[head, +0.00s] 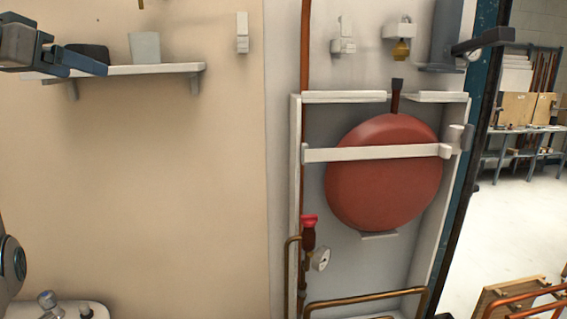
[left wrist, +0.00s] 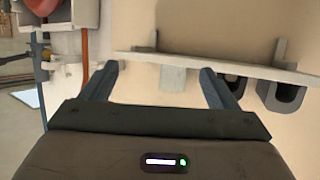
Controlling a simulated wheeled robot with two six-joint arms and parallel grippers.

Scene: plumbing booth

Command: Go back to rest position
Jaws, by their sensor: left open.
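My left gripper (head: 77,54) is at the upper left of the head view, in front of the left end of a white wall shelf (head: 150,70). In the left wrist view its two blue-grey fingers (left wrist: 158,73) stand wide apart with nothing held between them. A pale grey cup (head: 145,48) stands on the shelf to the right of the gripper. A dark object (head: 90,50) on the shelf is partly hidden behind the fingers. My right gripper does not show.
A red round tank (head: 385,172) sits in a white wall frame behind a pale strap. A copper pipe (head: 305,45), red-handled valve (head: 309,221) and gauge (head: 321,258) are beside it. The wall below the shelf is bare.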

